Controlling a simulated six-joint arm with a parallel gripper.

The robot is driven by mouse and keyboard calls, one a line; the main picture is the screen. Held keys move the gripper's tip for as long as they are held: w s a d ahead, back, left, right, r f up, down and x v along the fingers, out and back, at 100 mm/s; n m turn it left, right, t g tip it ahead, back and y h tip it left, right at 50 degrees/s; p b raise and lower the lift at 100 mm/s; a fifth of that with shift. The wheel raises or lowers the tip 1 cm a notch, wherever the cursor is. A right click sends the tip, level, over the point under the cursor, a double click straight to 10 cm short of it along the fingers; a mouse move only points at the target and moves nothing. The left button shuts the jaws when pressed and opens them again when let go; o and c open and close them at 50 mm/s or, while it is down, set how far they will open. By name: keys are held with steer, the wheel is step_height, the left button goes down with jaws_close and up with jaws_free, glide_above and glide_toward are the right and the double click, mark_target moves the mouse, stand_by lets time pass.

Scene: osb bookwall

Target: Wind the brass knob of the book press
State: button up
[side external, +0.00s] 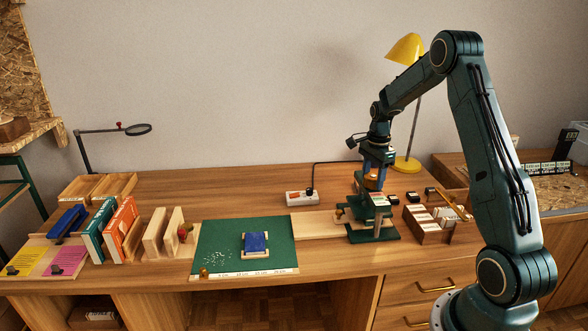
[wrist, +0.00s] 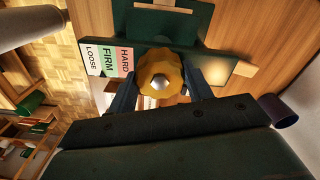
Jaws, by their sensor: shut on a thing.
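The book press (side external: 368,222) is a dark green frame on the right half of the desk. Its brass knob (wrist: 160,73) is round with a scalloped edge and a silver centre, and it shows in the middle of the wrist view. My gripper (side external: 373,172) points down over the press, with its two blue fingers on either side of the knob, shut on it. A label (wrist: 107,62) beside the knob reads LOOSE, FIRM and HARD in white, green and pink bands. What lies between the press plates is mostly hidden.
A yellow lamp (side external: 406,48) stands behind my arm. A wooden card box (side external: 428,232) is close to the right of the press. A power strip (side external: 302,197) lies to its left. A green mat (side external: 215,240) with a blue book (side external: 256,242) lies farther left.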

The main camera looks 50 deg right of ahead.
mark_target(373, 176)
steer(key=shift+r+m, duration=0.1)
steer(key=shift+m, duration=1.3)
steer(key=o, duration=1)
step_height(373, 176, up, 14)
steer(key=shift+f, duration=0.1)
